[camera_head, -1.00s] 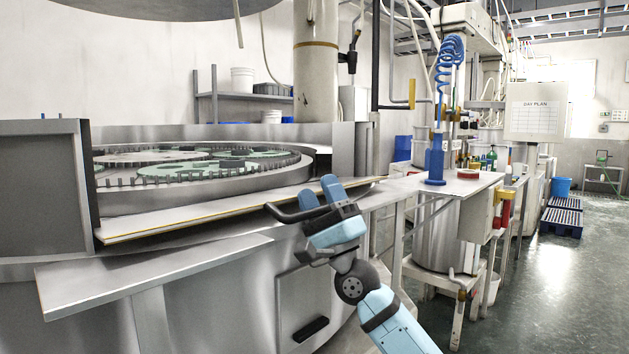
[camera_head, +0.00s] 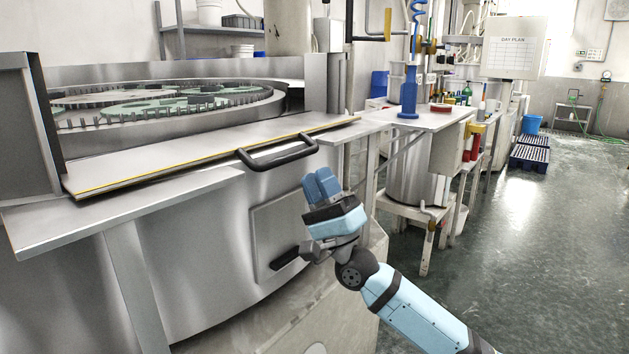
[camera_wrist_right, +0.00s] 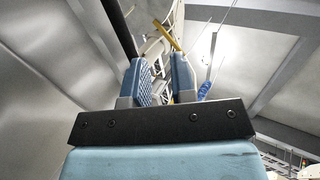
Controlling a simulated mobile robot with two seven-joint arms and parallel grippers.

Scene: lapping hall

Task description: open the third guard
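The guard (camera_head: 200,160) is a flat metal panel with a yellow-lined edge. It lies nearly level along the front rim of the round lapping machine, and the toothed plates behind it are exposed. Its black bar handle (camera_head: 278,152) sticks out at the front right. I cannot tell the guard's number. My right gripper (camera_head: 321,183) is below and right of the handle, apart from it. In the right wrist view the fingers (camera_wrist_right: 161,82) stand apart with nothing between them. A dark bar (camera_wrist_right: 119,28) shows beyond them, upper left. My left gripper is not in view.
A lower door (camera_head: 285,232) with a dark handle is in the machine's front, close behind my right wrist. A metal ledge (camera_head: 120,210) juts out at left. A bench with a blue stand (camera_head: 409,95) is at right. The floor (camera_head: 520,240) at right is clear.

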